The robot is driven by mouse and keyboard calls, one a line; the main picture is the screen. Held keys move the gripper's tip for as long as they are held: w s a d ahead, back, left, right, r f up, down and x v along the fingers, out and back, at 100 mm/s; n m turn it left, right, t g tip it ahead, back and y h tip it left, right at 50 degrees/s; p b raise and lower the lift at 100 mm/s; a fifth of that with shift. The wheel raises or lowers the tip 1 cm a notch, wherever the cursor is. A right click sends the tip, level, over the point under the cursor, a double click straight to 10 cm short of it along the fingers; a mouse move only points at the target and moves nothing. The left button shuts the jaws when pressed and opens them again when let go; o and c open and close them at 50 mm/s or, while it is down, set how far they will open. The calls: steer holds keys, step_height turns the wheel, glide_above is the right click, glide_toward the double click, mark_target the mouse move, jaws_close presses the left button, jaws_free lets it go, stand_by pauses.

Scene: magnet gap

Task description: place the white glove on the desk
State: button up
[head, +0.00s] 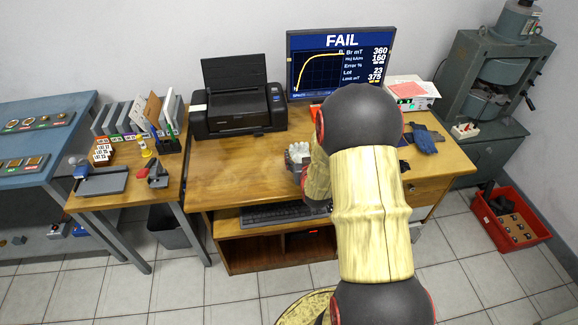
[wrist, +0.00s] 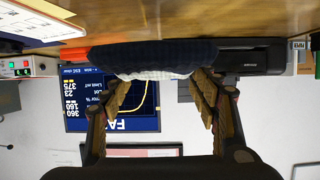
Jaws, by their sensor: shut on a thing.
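The white glove (head: 299,149) shows in the head view at the left of my forearm, over the middle of the wooden desk (head: 235,172). My gripper (head: 300,164) is shut on it, mostly hidden behind my arm. In the wrist view, which is upside down, a white edge of the glove (wrist: 152,75) shows between the two fingers of my gripper (wrist: 158,85). A dark navy band (wrist: 150,55) lies along it; I cannot tell whether this is part of the glove. I cannot tell whether the glove touches the desk top.
A black printer (head: 237,108) stands at the desk's back left, with a monitor (head: 330,70) reading FAIL beside it. A dark blue glove (head: 425,139) lies at the right. A keyboard (head: 280,213) sits on the shelf below. The desk's left front is clear.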

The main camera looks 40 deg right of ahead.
steer(key=w+f+b, duration=0.1)
steer(key=w+f, duration=0.1)
steer(key=w+d+f+b, duration=0.1)
steer(key=w+f, duration=0.3)
steer(key=shift+w+d+f+b, duration=0.2)
steer(key=shift+w+d+b, duration=0.1)
steer(key=shift+b, duration=0.1)
steer(key=shift+w+f+b, duration=0.15)
steer(key=shift+f+b, duration=0.35)
steer(key=shift+f, duration=0.4)
steer(key=shift+w+f+b, duration=0.1)
steer(key=shift+f+b, duration=0.4)
steer(key=shift+f, duration=0.4)
steer(key=shift+f+b, duration=0.3)
steer(key=o, duration=1.1)
steer(key=shift+o, duration=0.3)
steer(key=shift+f, duration=0.1)
